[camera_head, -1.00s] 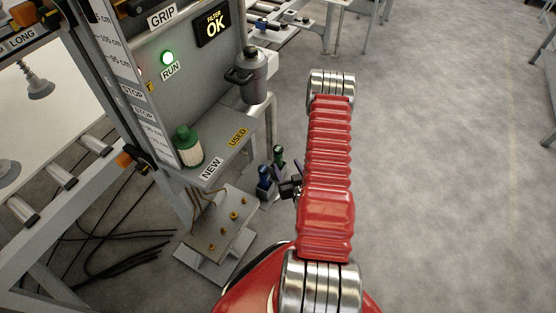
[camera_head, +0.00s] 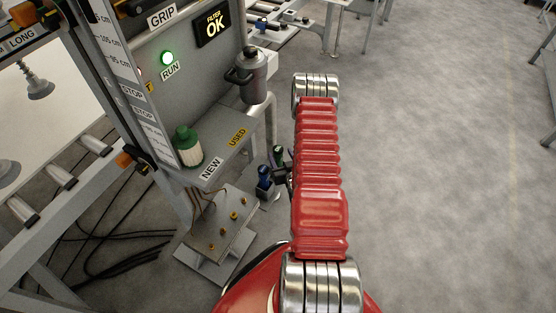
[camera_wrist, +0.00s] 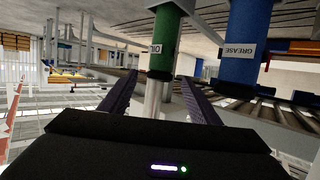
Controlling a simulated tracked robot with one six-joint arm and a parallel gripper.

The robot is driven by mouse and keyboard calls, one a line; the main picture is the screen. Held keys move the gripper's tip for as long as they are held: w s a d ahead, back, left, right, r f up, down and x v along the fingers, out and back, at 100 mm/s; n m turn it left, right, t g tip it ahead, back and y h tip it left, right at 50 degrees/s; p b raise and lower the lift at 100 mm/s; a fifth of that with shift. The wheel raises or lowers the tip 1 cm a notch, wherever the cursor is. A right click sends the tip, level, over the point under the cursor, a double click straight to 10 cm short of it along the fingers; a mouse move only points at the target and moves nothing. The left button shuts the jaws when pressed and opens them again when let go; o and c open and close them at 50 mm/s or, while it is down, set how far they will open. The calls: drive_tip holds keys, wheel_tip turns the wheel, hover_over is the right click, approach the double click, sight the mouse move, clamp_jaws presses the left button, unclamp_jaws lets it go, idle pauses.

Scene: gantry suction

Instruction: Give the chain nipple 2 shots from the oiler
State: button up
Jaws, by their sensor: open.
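The green oiler (camera_head: 279,153) stands beside the blue grease tool (camera_head: 264,177), below the ledge in the head view. In the wrist view, the green oiler (camera_wrist: 165,42) has an upside-down OIL label, and the blue tool (camera_wrist: 243,45) reads GREASE. My gripper (camera_wrist: 158,80) is open, its dark fingers on either side of the oiler's pale lower part; I cannot tell whether they touch it. In the head view my arm hides most of the gripper. Several brass nipples (camera_head: 222,232) sit on a tilted grey plate (camera_head: 205,232); I cannot tell which is the chain nipple.
A ledge marked NEW and USED holds a green-capped white filter (camera_head: 188,147). A grey canister (camera_head: 251,76) is fixed to the panel above. A roller conveyor (camera_head: 60,178) and cables are at left.

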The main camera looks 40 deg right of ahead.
sight(280, 152)
drive_tip(key=x, duration=0.5)
idle(0.5)
clamp_jaws()
idle(0.5)
drive_tip(key=shift+r, duration=0.1)
